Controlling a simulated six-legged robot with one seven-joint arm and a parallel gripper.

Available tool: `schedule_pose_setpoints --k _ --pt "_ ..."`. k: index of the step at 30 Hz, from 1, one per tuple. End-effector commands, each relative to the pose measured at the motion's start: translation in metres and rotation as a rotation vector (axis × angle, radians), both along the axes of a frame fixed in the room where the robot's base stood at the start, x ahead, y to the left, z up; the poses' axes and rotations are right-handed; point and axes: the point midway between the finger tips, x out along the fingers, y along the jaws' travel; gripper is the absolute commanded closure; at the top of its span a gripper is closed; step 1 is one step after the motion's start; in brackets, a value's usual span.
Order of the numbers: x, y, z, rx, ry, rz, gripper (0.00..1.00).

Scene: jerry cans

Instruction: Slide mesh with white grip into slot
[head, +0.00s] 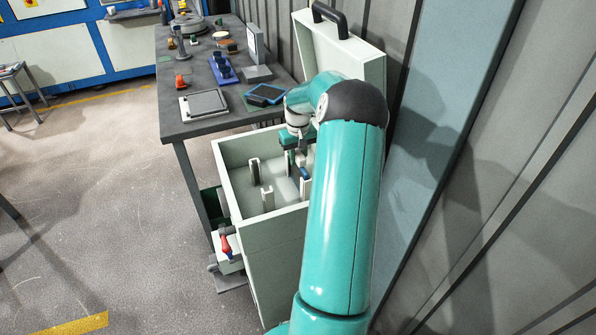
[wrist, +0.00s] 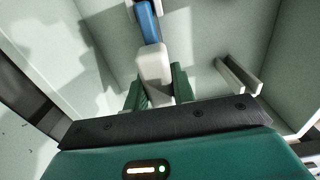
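In the wrist view, my gripper (wrist: 158,88) has its green fingers close on both sides of a white grip (wrist: 153,66) and looks shut on it. A blue bar (wrist: 149,28), probably the mesh frame seen edge-on, runs from the grip toward a pale post at the top edge. The mesh face does not show. In the head view, my gripper (head: 290,143) is low over the open pale box, partly behind my arm. A blue piece (head: 305,174) shows beside a pale post inside. I cannot tell how deep it sits. Another grooved post (wrist: 238,76) stands to the right.
The pale box (head: 238,187) has high walls and a raised lid (head: 350,50). Other slotted posts (head: 254,171) stand inside, left of my gripper. The dark table (head: 190,127) adjoins it, with a blue-framed panel (head: 266,94) and a grey tray (head: 203,104).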

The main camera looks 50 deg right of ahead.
Motion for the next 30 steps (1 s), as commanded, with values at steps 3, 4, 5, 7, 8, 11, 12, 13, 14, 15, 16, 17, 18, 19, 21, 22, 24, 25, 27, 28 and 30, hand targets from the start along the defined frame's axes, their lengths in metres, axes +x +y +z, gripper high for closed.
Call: schedule_pose_setpoints --k 3,4,5,7,8,11,12,13,14,15,16,17,18,19,21,22,24,25,27,28,30 --pt "0.000 0.000 0.006 -0.002 -0.001 0.000 0.95" --pt "0.001 -0.001 0.008 -0.002 -0.002 0.000 0.95" --pt "0.001 -0.001 0.011 -0.003 -0.002 0.000 0.95" --pt "0.000 -0.001 0.016 -0.003 -0.002 0.001 0.95" --pt "0.000 -0.001 0.018 -0.003 -0.001 0.001 0.95" --pt "0.001 -0.001 0.025 -0.002 -0.002 0.000 0.95" --pt "0.001 0.000 0.028 -0.002 -0.002 0.000 0.95" --pt "0.001 0.000 0.030 -0.002 -0.002 0.000 0.95" --pt "0.001 0.000 0.032 -0.002 -0.002 -0.001 0.95" --pt "0.000 0.000 0.035 -0.002 -0.001 -0.001 0.95" --pt "0.000 0.000 0.038 -0.002 -0.001 -0.001 0.95" --pt "0.000 -0.001 0.040 -0.003 -0.001 -0.001 0.95" --pt "0.000 -0.001 0.043 -0.003 -0.001 0.000 0.95" --pt "0.000 -0.001 0.045 -0.003 -0.001 0.000 0.95" --pt "0.000 -0.001 0.049 -0.003 -0.001 0.000 0.95" --pt "0.000 0.000 0.052 -0.002 -0.001 0.000 0.95" --pt "0.000 0.000 0.057 -0.001 0.000 0.000 0.95" --pt "0.000 0.000 0.059 -0.002 -0.001 0.000 0.95" --pt "0.001 -0.001 0.064 -0.003 -0.002 0.000 0.95" --pt "0.001 -0.001 0.067 -0.003 -0.002 0.000 0.95" --pt "0.001 0.000 0.071 -0.003 -0.001 0.000 0.95"
